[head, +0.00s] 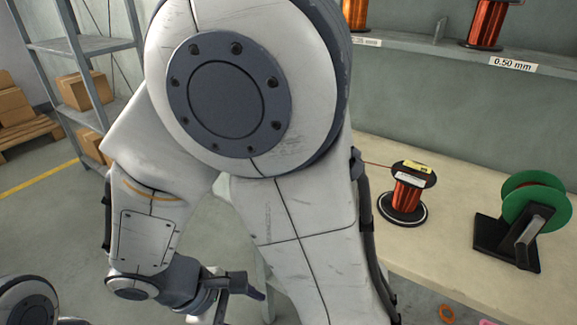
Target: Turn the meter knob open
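No meter or knob shows in the head view. One of my arms fills the middle of the picture, with its large elbow joint at the top. Its forearm slopes down to the lower left and ends in a small dark gripper (240,296) near the bottom edge, beside the bench. I take it for my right gripper. Its fingertips are small and partly cut off, so its opening is unclear, and no object shows in it. My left gripper is out of view.
A workbench (369,146) on the right carries a copper wire spool (407,192) and a green spool on a black stand (530,215). A wall shelf (430,47) holds spools. Metal racking (85,44) with boxes stands at left.

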